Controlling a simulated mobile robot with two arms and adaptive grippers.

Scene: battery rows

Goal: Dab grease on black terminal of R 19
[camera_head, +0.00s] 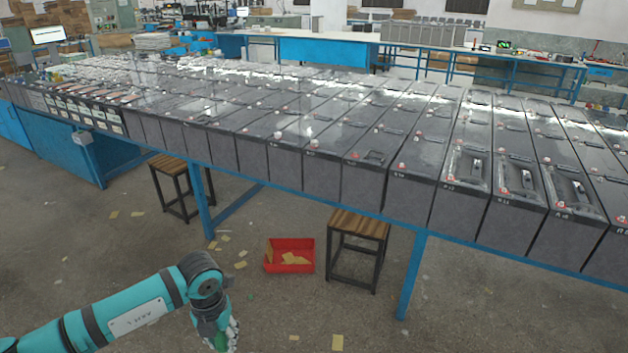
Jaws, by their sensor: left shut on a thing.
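Long rows of black batteries (462,205) stand side by side on a blue-framed table. They carry small red and white terminal parts on top. The labels on their front faces are too small to read surely, so I cannot tell which one is R 19 or pick out its black terminal. My left gripper (229,338) hangs low at the bottom edge, over the floor and well apart from the batteries. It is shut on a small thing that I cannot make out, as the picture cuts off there. My right gripper is not in view.
A red bin (290,262) with cardboard scraps sits on the floor. A wooden-topped stool (358,226) stands beside it, and another stool (172,165) stands further left. A blue table leg (411,275) reaches the floor. Paper scraps litter the otherwise open floor in front.

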